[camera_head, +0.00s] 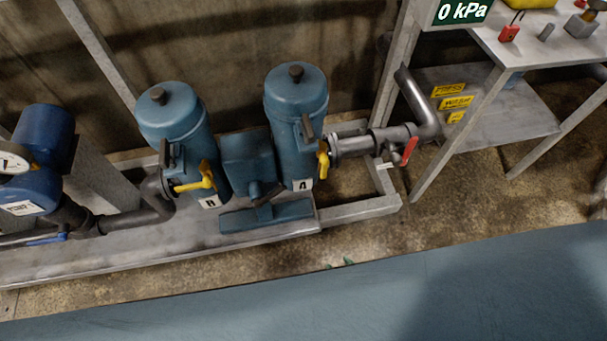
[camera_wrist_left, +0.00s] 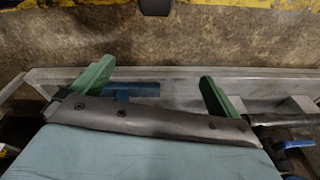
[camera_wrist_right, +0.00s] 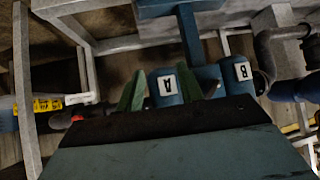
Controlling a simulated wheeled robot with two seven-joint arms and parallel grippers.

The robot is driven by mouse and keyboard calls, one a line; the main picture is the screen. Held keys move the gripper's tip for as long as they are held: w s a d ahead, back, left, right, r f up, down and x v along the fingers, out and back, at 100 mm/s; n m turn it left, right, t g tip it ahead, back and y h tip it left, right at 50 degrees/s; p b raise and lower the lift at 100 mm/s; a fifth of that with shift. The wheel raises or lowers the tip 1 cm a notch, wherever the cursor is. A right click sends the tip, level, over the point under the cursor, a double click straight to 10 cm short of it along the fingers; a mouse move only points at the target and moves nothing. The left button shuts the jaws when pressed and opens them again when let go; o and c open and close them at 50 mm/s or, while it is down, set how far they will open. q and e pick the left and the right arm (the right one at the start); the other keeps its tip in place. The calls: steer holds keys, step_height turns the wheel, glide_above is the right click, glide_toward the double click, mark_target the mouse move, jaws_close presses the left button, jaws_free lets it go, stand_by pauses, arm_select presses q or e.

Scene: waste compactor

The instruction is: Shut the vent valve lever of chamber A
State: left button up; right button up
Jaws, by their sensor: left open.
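Chamber A (camera_head: 296,105) is a blue upright canister with a white A label (camera_head: 303,184), on the right of the pair in the head view. A yellow lever (camera_head: 323,164) on its right side points down; a dark handle (camera_head: 308,126) sits above it. A red lever (camera_head: 409,151) hangs tilted on the pipe further right. My left gripper (camera_wrist_left: 156,70) is open and empty, outside the head view.
Chamber B (camera_head: 178,125) stands left, its yellow lever (camera_head: 195,184) lying sideways. A metal base frame (camera_head: 360,209) edges the canisters. A bench (camera_head: 545,50) stands right, with a 0 kPa display (camera_head: 462,12). Bare floor (camera_head: 250,262) lies in front.

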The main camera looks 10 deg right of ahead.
steer(key=w+a+r+t+b, duration=0.2)
steer(key=w+r+t+b, duration=0.2)
steer(key=w+r+b, duration=0.15)
steer(key=m+t+h+b, duration=0.2)
steer(key=t+b, duration=0.2)
steer(key=t, duration=0.1)
glide_toward(325, 172)
steer(key=w+b, duration=0.3)
steer(key=w, duration=0.7)
steer(key=shift+w+a+r, duration=0.1)
steer(key=shift+r, duration=0.05)
steer(key=shift+w+b, duration=0.3)
steer(key=shift+w, duration=0.4)
arm_select(q)
steer(key=w+d+r+t, duration=0.1)
steer(key=w+r, duration=0.3)
steer(key=r, duration=0.4)
steer(key=w+d+r+t+h, duration=0.1)
steer(key=w+r, duration=0.3)
steer(key=r, duration=0.4)
steer(key=shift+w+d+t, duration=0.15)
steer(key=shift+d+t, duration=0.6)
steer(key=shift+t, duration=0.15)
arm_select(e)
steer(key=shift+w, duration=0.35)
arm_select(q)
steer(key=shift+r, duration=0.1)
arm_select(e)
jaws_close()
